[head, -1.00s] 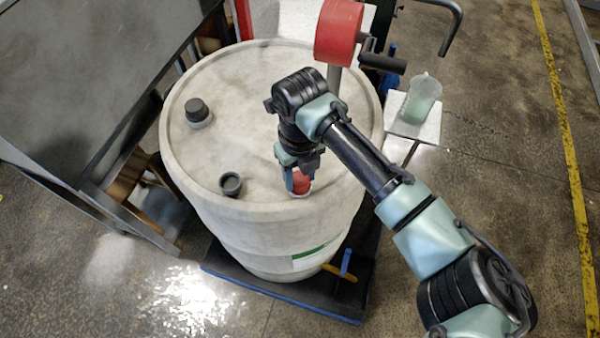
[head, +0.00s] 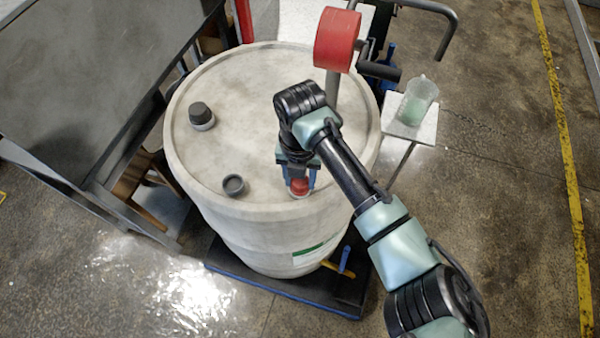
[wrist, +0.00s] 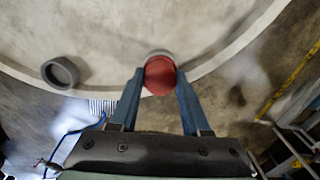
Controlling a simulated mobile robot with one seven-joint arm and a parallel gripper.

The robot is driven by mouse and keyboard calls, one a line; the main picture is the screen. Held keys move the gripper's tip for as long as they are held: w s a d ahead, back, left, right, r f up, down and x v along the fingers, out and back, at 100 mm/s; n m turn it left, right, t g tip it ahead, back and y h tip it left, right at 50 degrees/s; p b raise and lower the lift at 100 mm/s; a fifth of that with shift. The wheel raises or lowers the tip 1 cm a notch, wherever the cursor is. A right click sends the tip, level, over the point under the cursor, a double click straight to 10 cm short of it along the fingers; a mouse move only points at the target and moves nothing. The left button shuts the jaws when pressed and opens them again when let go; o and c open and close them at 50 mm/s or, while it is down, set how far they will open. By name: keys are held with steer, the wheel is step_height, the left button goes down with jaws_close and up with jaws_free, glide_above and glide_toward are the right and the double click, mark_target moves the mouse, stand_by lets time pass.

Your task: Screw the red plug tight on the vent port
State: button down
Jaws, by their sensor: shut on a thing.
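The red plug (head: 299,186) sits on the vent port (head: 300,195) near the front edge of the drum top (head: 250,110). My gripper (head: 299,184) reaches down from above, with its blue fingers on either side of the plug, shut on it. In the wrist view the red plug (wrist: 159,75) lies between the two fingertips (wrist: 159,82), and the pale rim of the vent port (wrist: 158,53) shows just behind it. The plug's thread is hidden, so I cannot tell how far it is screwed in.
A dark open cap or ring (head: 234,185) and a dark capped fitting (head: 201,116) stand on the drum top. A red-drummed hand crank (head: 337,40) rises at the back. A measuring cup (head: 418,100) stands on a small side platform (head: 428,128). A dark bench (head: 90,80) is at left.

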steer(key=shift+m+p, duration=0.3)
steer(key=shift+m, duration=1)
steer(key=shift+a+r+m+p, duration=0.1)
steer(key=shift+r+m+p, duration=0.05)
steer(key=shift+m+p, duration=0.55)
steer(key=m+p, duration=0.1)
steer(key=m, duration=0.1)
steer(key=shift+m, duration=0.4)
steer(key=shift+f+m, duration=0.2)
steer(key=shift+m, duration=0.3)
steer(key=m+p, duration=0.2)
steer(key=m, duration=0.1)
steer(key=shift+r, duration=0.15)
steer(key=shift+m, duration=1.1)
